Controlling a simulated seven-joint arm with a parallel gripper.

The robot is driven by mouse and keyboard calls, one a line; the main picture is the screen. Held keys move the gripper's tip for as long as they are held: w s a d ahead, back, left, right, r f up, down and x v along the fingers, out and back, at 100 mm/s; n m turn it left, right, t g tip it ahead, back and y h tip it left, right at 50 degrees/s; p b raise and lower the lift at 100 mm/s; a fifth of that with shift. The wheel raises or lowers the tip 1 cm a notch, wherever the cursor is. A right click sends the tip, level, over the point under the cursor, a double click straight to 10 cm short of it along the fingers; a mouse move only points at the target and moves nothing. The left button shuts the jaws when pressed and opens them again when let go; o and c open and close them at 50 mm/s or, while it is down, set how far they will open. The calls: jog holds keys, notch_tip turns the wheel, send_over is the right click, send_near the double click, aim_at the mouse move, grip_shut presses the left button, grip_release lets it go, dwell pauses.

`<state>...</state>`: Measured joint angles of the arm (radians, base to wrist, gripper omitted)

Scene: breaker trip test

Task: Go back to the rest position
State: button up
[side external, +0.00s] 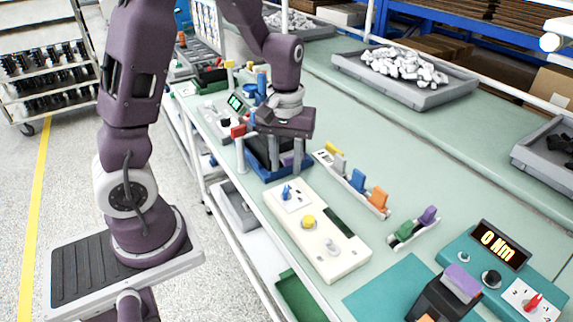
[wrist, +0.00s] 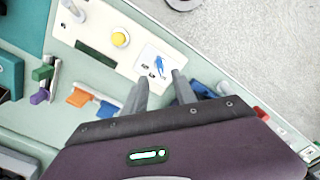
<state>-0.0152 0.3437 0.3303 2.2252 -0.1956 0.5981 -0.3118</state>
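My gripper (side external: 286,160) hangs above the bench in the side view, over a blue tray (side external: 258,170) just behind the white test panel. In the wrist view my gripper (wrist: 159,77) has its two fingers apart with nothing between them. The white panel (side external: 338,262) carries a blue toggle (side external: 287,192), a yellow button (side external: 308,221), a dark strip and a pale knob (side external: 330,246). The blue toggle (wrist: 160,66) shows just beyond the fingertips in the wrist view, apart from them as far as I can tell. The tray is partly hidden by my gripper.
A rack of coloured parts (side external: 355,183) and a smaller rack (side external: 413,230) stand right of the panel. A teal torque meter reading "0 Nm" (side external: 498,245) is at front right. A grey tray of white parts (side external: 420,98) lies behind. Bench between them is clear.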

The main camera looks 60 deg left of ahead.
jog(key=s+d+r+m+t, duration=0.2)
jog(key=s+d+r+m, duration=0.15)
jog(key=r, duration=0.25)
jog(key=s+d+r+m+t, duration=0.1)
jog(key=s+d+r+m, duration=0.1)
jog(key=s+d+r, duration=0.3)
jog(key=s+r+m+t, duration=0.2)
jog(key=s+r+m, duration=0.1)
jog(key=s, duration=0.4)
jog(key=shift+r+m+t, duration=0.3)
jog(key=shift+r+m, duration=0.05)
jog(key=shift+r, duration=0.3)
